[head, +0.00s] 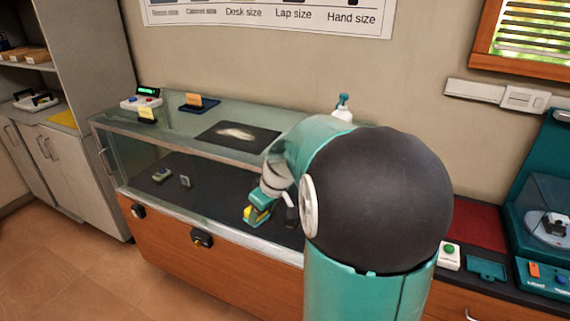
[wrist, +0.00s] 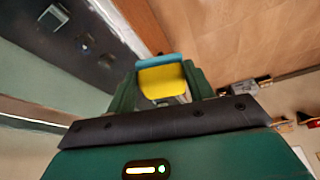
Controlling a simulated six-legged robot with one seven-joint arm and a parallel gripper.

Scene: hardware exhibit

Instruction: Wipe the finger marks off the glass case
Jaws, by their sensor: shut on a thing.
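The glass case (head: 130,150) stands against the wall on a wooden base. A whitish smear (head: 237,133) shows over a dark rectangle on its top; I cannot tell whether this is the finger marks. My gripper (head: 257,214) is low in front of the case's front pane, right of its middle. It is shut on a yellow and blue pad (wrist: 163,82), seen between the fingers in the wrist view. I cannot tell whether the pad touches the glass. My arm hides the right part of the case.
On the case top stand a device with a green display (head: 142,98) and a dark blue tray (head: 199,104) with an orange note. A white bottle with a teal top (head: 343,107) stands behind my arm. A teal machine (head: 540,235) is at the right. Open floor (head: 80,275) lies at front left.

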